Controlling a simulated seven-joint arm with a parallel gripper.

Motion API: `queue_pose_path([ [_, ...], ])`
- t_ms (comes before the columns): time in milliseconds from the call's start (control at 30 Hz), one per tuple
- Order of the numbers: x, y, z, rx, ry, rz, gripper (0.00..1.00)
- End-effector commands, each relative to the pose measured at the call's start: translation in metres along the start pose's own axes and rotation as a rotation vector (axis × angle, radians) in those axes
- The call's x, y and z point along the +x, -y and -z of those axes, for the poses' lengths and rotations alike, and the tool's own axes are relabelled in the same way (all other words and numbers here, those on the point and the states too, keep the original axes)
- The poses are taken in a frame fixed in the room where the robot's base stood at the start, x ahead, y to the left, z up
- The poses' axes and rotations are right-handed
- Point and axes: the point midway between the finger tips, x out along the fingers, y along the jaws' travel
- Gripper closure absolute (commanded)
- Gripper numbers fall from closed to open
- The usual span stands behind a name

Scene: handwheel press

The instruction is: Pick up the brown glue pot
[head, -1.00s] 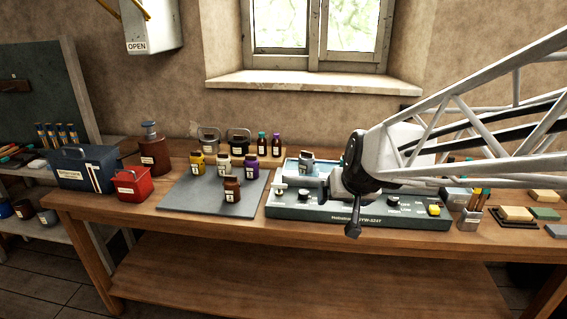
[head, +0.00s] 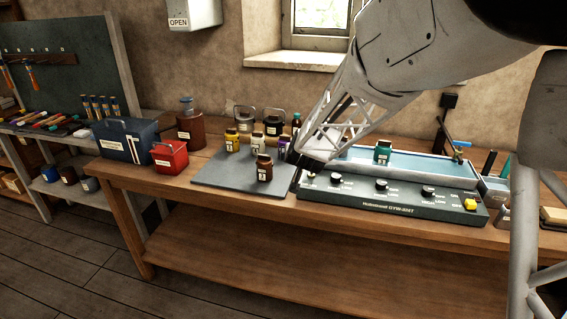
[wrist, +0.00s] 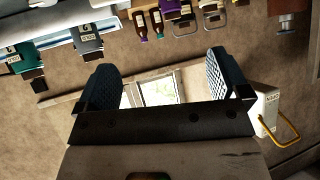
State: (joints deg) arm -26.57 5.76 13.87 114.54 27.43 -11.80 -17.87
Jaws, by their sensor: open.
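The small brown glue pot (head: 264,172) stands upright at the front of the grey mat (head: 222,178), with a dark lid and a pale label. My gripper (head: 298,178) is a dark shape just right of this pot in the head view, apart from it in the picture; the depth gap is hard to judge. In the wrist view my gripper (wrist: 165,82) is open and empty, its two dark ribbed pads well apart, with the window beyond. I cannot find the brown pot in the wrist view.
Yellow (head: 232,140), white (head: 257,143) and purple (head: 283,146) pots stand behind the brown one. The water bath (head: 400,195), with a teal pot (head: 383,153), lies right of the mat. A red box (head: 170,157) and blue toolbox (head: 125,140) stand left. The mat's left part is bare.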

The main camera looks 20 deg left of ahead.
Motion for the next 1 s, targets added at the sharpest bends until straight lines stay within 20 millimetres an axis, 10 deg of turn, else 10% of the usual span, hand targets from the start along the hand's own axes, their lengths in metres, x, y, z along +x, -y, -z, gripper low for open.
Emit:
queue_pose_path([
  [500,0.116,0.091,-0.029,-0.044,-0.162,-0.052,0.06],
  [1000,0.135,0.107,-0.037,-0.054,-0.196,-0.070,0.06],
])
